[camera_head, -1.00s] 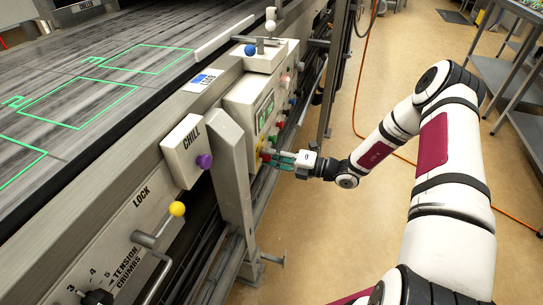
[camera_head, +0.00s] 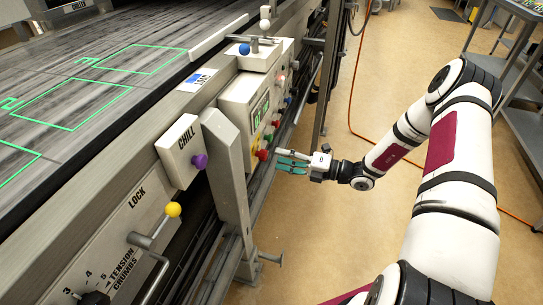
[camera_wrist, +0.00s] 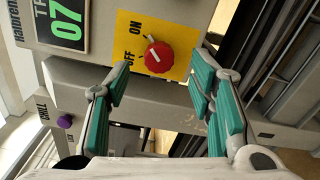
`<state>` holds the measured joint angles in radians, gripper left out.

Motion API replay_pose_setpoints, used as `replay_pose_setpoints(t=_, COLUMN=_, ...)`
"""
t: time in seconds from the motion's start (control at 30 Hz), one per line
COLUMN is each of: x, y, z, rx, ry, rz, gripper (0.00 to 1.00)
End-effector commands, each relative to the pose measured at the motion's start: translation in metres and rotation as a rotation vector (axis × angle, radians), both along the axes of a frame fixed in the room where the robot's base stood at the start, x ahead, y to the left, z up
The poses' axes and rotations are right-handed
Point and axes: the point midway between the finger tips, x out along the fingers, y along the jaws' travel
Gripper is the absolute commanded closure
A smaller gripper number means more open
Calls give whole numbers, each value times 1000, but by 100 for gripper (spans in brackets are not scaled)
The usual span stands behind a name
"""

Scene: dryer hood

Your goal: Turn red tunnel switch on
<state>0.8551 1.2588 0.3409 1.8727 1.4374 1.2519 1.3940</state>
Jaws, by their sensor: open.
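The red tunnel switch (camera_wrist: 158,57) is a round knob with a white mark on a yellow plate (camera_wrist: 183,25) lettered ON and OFF. The mark lies towards the knob's upper left side, nearer ON than OFF in the picture. In the head view, the red switch (camera_head: 263,154) shows small, low on the control box. My gripper (camera_head: 281,161) is open and empty, with its fingertips a little right of the panel. In the wrist view, the green-padded fingers of my gripper (camera_wrist: 158,85) are spread below and to either side of the knob, apart from it.
The control box (camera_head: 236,100) carries a green display and several coloured buttons. A slanted metal post (camera_head: 225,165) stands left of the switch. A box marked CHILL with a purple knob (camera_head: 199,161) is further left. Open floor (camera_head: 330,235) lies right of the machine.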

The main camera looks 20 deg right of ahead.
Motion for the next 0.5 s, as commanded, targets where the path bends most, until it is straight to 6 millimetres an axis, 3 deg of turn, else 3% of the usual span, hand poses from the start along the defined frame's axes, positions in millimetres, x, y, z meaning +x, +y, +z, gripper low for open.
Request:
replay_pose_setpoints(t=0.23, x=-27, y=-38, z=0, rx=0, ry=0, rz=-3, gripper=51)
replay_pose_setpoints(t=0.5, x=-38, y=-54, z=0, rx=0, ry=0, rz=-1, gripper=51)
